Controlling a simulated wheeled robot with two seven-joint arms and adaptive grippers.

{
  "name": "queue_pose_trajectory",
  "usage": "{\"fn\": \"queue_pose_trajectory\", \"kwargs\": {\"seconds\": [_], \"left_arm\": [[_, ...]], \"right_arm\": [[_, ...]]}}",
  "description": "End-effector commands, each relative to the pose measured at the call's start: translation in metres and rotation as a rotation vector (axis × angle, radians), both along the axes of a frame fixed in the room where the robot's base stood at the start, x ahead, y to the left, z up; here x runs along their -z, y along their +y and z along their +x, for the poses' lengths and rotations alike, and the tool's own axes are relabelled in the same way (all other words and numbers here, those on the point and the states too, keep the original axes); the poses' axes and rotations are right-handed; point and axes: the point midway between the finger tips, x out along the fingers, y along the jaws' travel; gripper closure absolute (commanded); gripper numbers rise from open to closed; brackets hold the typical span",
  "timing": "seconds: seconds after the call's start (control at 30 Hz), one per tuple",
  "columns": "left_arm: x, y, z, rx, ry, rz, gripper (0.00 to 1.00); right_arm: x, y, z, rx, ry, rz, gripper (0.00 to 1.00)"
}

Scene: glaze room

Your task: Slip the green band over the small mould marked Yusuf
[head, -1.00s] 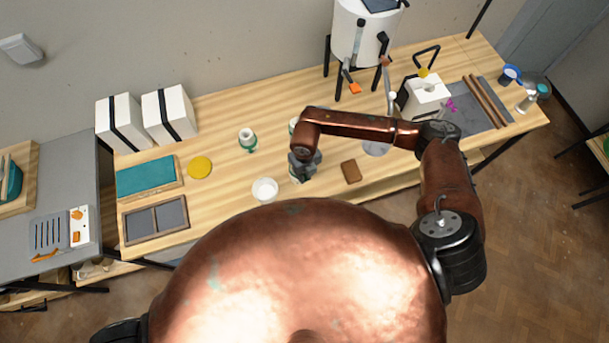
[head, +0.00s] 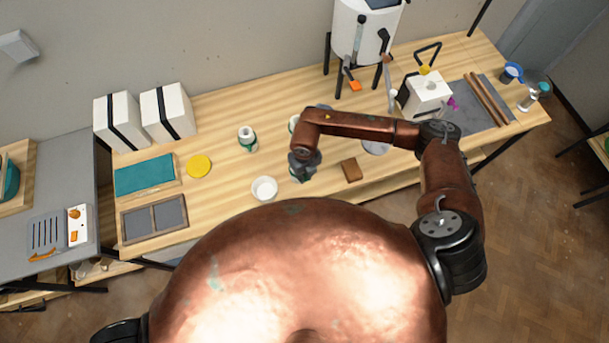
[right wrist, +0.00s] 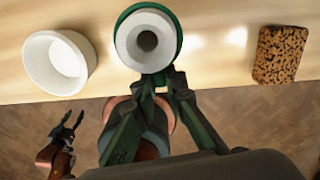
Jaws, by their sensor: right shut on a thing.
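The green band (right wrist: 174,35) shows in the right wrist view as a ring. My right gripper (right wrist: 160,84) is shut on its near side. Inside the ring is the round white top of a mould (right wrist: 128,45) with a dark hole. I cannot tell how far down the band sits, and no name is readable. In the head view my right gripper (head: 302,165) hides most of this spot. Another white mould (head: 247,133) with green round its lower part stands to the left. My left gripper (right wrist: 68,132) appears low in the right wrist view, fingers apart and empty.
A white bowl (head: 264,188) stands close left of the right gripper, and a brown cork-like block (head: 351,170) lies to its right. Another white piece (head: 293,122) is partly behind my arm. A yellow disc (head: 199,167) lies farther left. The bench front edge is near.

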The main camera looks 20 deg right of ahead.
Motion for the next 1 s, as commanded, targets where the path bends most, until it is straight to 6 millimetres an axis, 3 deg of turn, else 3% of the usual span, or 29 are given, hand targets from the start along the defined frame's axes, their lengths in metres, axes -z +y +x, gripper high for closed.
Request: {"fn": "queue_pose_trajectory", "kwargs": {"seconds": [1.0], "left_arm": [[0.0081,-0.0002,-0.0005,0.0,0.001,0.0,0.6]], "right_arm": [[0.0087,0.0,0.0001,0.0,0.0,0.0,1.0]]}}
